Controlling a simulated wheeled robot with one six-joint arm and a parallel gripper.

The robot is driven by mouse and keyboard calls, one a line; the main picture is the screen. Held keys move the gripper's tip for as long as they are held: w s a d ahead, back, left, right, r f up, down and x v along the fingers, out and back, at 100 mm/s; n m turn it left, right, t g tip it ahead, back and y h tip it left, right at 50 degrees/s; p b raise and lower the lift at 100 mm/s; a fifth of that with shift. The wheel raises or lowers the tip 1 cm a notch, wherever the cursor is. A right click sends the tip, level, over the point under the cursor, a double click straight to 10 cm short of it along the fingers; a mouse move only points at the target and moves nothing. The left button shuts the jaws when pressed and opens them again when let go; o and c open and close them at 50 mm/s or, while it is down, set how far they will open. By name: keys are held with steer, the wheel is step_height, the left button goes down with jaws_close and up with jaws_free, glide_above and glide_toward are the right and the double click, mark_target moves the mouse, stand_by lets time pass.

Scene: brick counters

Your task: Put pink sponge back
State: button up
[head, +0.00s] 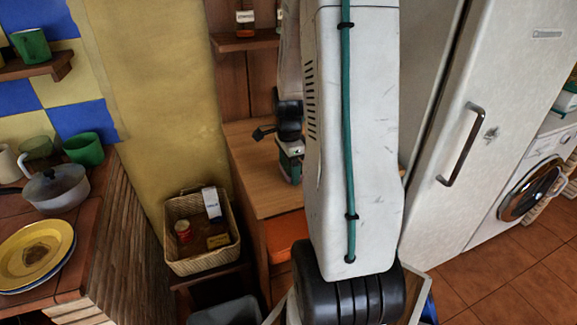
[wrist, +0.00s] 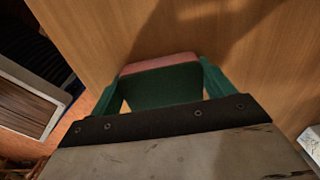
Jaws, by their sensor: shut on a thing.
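The pink sponge (wrist: 158,64) shows in the wrist view as a block with a pink strip along its far edge and a dark green face. My gripper (wrist: 163,80) has its two green fingers on either side of the sponge and is shut on it. In the head view, my gripper (head: 291,170) is small and partly behind my own arm, over the wooden counter. The sponge cannot be made out there. Whether the sponge touches the wood under it is not clear.
The wooden counter (head: 255,178) is bare left of my gripper. A wicker basket (head: 203,258) with small packages stands to its left, and a shelf (head: 243,41) with a jar hangs above. A white fridge (head: 500,60) stands to the right.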

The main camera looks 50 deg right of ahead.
mark_target(289, 165)
steer(key=shift+s+a+f, duration=0.25)
steer(key=shift+f, duration=0.25)
steer(key=o, duration=0.9)
step_height(289, 165, up, 13)
steer(key=a+r+n, duration=0.5)
steer(key=a+n, duration=0.1)
steer(key=a, duration=0.3)
steer(key=s+a+r+n, duration=0.1)
steer(key=s+a+n, duration=0.3)
steer(key=a+n, duration=0.2)
steer(key=s+a+r+n, duration=0.1)
steer(key=s+a+n, duration=0.3)
steer(key=a+n, duration=0.2)
steer(key=s+a+r+n+t, duration=0.1)
steer(key=s+a+r+n, duration=0.1)
steer(key=s+a+n, duration=0.2)
steer(key=shift+s+a+n, duration=0.2)
steer(key=shift+a+n, duration=0.4)
steer(key=shift+a, duration=0.45)
steer(key=shift+s+a+n, duration=0.15)
steer(key=shift+a+n, duration=0.45)
steer(key=shift+a, duration=0.4)
